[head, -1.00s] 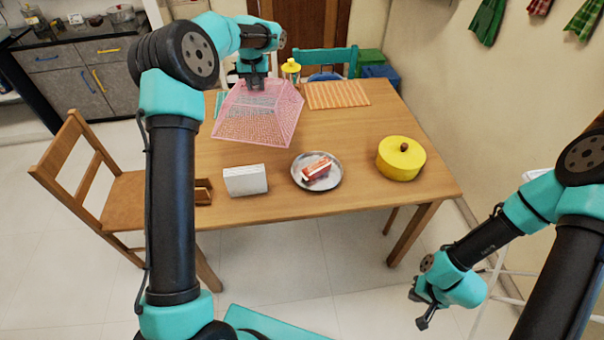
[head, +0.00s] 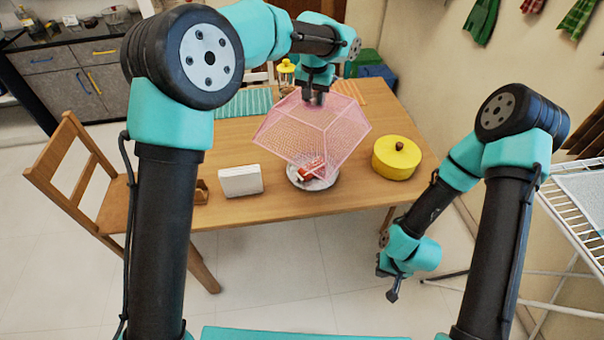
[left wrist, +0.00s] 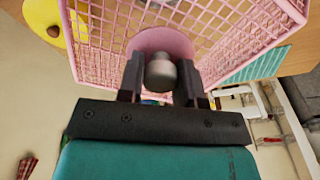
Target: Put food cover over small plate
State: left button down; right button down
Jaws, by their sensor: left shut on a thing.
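The pink mesh food cover (head: 317,130) hangs tilted from my left gripper (head: 314,98), which is shut on its top knob. In the left wrist view the left gripper (left wrist: 160,85) holds the grey knob (left wrist: 161,72), with the pink mesh (left wrist: 240,35) beyond it. The small metal plate (head: 331,183) lies on the table with a red and white food item (head: 311,168) on it. The cover's lower front corner overlaps the plate's back part in the head view; I cannot tell whether they touch. My right gripper (head: 389,284) hangs off the table's front right; its jaw state is unclear.
A yellow lidded pot (head: 396,160) stands right of the plate, near the cover. A white napkin holder (head: 240,181) stands to the left. A yellow-capped jar (head: 286,70) and striped mats (head: 243,103) are at the back.

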pick_arm(q)
jog(key=shift+s+d, duration=0.15)
jog(key=shift+d, duration=0.05)
jog(key=shift+f, duration=0.1)
notch_tip(320, 180, down, 13)
jog(key=shift+f, duration=0.15)
dwell(0.4)
jog(key=shift+f, duration=0.1)
jog(key=shift+f, duration=2.45)
jog(key=c, duration=0.8)
grip_release()
